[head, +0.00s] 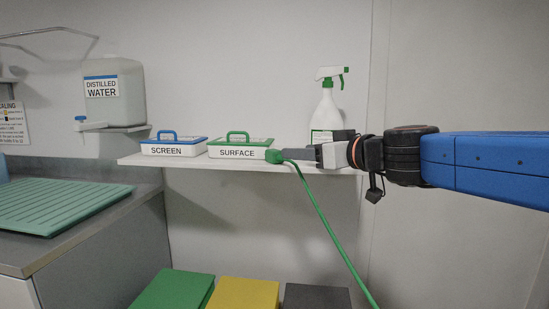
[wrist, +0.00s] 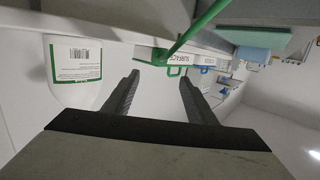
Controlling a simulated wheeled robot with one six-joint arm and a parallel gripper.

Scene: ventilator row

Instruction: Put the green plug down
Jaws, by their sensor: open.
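The green plug (head: 274,156) is at shelf height in the head view, just in front of the right end of the SURFACE box (head: 237,152). Its green cable (head: 325,221) hangs down past the shelf's front edge. My gripper (head: 288,154) reaches in from the right, with its fingertips right beside the plug. In the wrist view my gripper (wrist: 158,77) has its two fingers spread apart. The cable (wrist: 197,28) runs to the green plug (wrist: 152,55), which shows just beyond the fingertips. Whether the plug touches the shelf or a finger is not clear.
The white shelf (head: 190,162) also bears a blue-handled SCREEN box (head: 173,149) and a spray bottle (head: 327,110) behind my gripper. A distilled water container (head: 115,105) stands at left. Green, yellow and dark bins (head: 247,294) are below. Free shelf is narrow.

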